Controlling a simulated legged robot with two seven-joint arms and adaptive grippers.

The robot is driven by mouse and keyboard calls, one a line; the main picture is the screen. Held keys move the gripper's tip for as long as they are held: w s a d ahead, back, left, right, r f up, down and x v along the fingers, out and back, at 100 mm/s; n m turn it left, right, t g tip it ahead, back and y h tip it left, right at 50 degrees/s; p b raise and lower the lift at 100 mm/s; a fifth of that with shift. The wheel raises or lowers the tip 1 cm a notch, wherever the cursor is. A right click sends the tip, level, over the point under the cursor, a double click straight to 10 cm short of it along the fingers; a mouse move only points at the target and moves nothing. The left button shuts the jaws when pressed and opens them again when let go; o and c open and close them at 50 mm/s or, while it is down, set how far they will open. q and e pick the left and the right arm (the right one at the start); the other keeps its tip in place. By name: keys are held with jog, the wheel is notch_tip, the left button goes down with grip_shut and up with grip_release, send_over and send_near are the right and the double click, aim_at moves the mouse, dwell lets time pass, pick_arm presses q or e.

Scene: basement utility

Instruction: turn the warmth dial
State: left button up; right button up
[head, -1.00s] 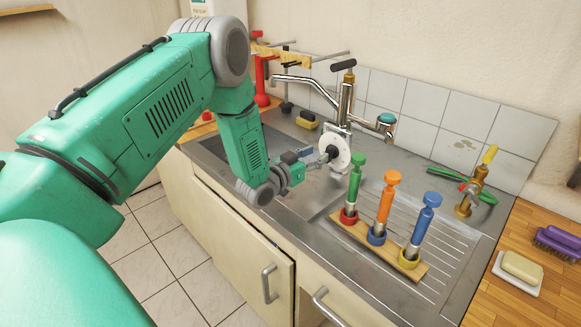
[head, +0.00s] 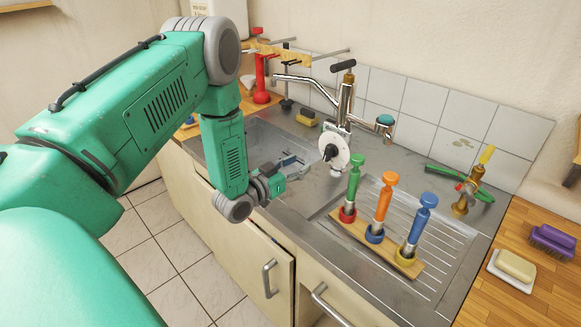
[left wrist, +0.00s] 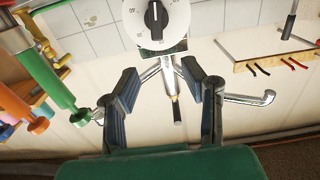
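The warmth dial (head: 335,150) is a white disc with a black knob at its centre, mounted upright at the front of the chrome tap (head: 345,100). In the left wrist view the dial (left wrist: 155,20) is at the top edge, with marks around its rim and a pale line on the knob; its top is cut off. My left gripper (head: 298,166) is to the left of the dial and a little lower, apart from it. In the left wrist view its two fingers (left wrist: 160,76) are spread with nothing between them. My right gripper is not in view.
A wooden rack (head: 375,245) with green, orange and blue-handled tools stands on the drainer, right of the dial. A brass valve (head: 466,195) is further right. The sink basin (head: 262,140) lies beneath my left gripper. Soap (head: 515,266) and a purple brush (head: 553,241) lie at right.

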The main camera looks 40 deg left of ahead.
pick_arm(q)
jog(key=s, duration=0.2)
jog(key=shift+s+a+p, duration=0.1)
jog(key=shift+s+p, duration=0.2)
jog(key=shift+s, duration=0.05)
dwell(0.4)
jog(key=s+a, duration=0.1)
jog(key=s, duration=1)
jog(key=shift+s, duration=0.4)
jog(key=shift+f, duration=0.1)
